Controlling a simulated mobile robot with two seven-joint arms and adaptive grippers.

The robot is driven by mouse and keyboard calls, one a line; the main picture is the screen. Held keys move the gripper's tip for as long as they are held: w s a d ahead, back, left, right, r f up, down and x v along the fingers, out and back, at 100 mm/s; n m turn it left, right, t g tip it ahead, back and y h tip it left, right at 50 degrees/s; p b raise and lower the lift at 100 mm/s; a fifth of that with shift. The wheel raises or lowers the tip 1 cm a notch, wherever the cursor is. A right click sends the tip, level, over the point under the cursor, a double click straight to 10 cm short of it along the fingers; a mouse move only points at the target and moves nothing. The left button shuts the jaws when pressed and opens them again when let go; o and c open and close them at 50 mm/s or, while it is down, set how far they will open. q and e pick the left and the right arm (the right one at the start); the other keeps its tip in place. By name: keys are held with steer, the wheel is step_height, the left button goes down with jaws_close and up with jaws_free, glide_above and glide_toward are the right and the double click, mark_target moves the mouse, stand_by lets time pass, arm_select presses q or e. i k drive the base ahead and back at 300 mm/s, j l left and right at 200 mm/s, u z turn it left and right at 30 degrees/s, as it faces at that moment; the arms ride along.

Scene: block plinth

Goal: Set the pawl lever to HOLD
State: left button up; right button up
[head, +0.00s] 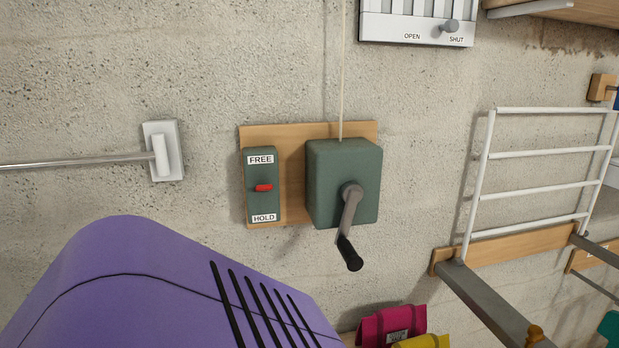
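The pawl lever (264,188) is a small red handle on a narrow green plate (262,205). The plate has a FREE label (261,160) at the top and a HOLD label (264,218) at the bottom. The lever sits about midway between the two labels, roughly level. To its right is a green winch box (328,165) with a grey crank (350,208) that hangs down to a black grip (350,254). A pale cord (342,90) runs up from the box. Neither gripper shows in the head view.
Plate and box are on a wooden board (292,183) on a concrete wall. A metal rail (75,162) is at left, a white rack (545,154) at right, an OPEN/SHUT panel (385,28) above, and a magenta bag (385,324) below. A purple shape covers the lower left.

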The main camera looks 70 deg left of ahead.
mark_target(260, 188)
steer(key=u, duration=2.55)
steer(key=k+j+u, duration=0.7)
